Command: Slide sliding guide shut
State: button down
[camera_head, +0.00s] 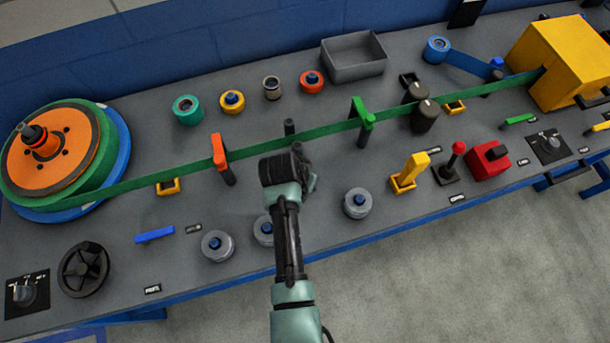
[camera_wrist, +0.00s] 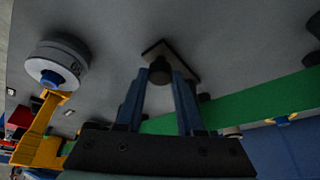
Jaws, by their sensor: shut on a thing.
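My gripper (camera_wrist: 160,80) points down at the grey panel, with its two dark blue fingers apart around a short dark knob (camera_wrist: 160,70). The knob stands on a dark square plate (camera_wrist: 158,50), and the fingers appear closed on its sides. In the head view my gripper (camera_head: 288,182) is just in front of the green belt (camera_head: 325,129), and my arm hides the held knob. I cannot tell for certain which part is the sliding guide. An orange guide post (camera_head: 218,151) and a green guide post (camera_head: 361,112) stand along the belt.
A grey roller (camera_head: 357,204) and a yellow lever (camera_head: 409,171) stand to the right of my gripper. Another grey roller (camera_head: 217,246) stands to the left. The large green reel (camera_head: 82,187) is far left, the yellow box (camera_head: 560,62) far right.

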jog(key=shift+w+a+b, duration=0.15)
jog(key=shift+w+b, duration=0.2)
jog(key=shift+w, duration=0.15)
jog(key=shift+w+a+b, duration=0.15)
jog(key=shift+w+b, duration=0.2)
jog(key=shift+w, duration=0.15)
jog(key=shift+r, duration=0.15)
jog(key=c, duration=0.5)
grip_release()
jog(key=shift+w, duration=0.15)
jog(key=v, duration=1.3)
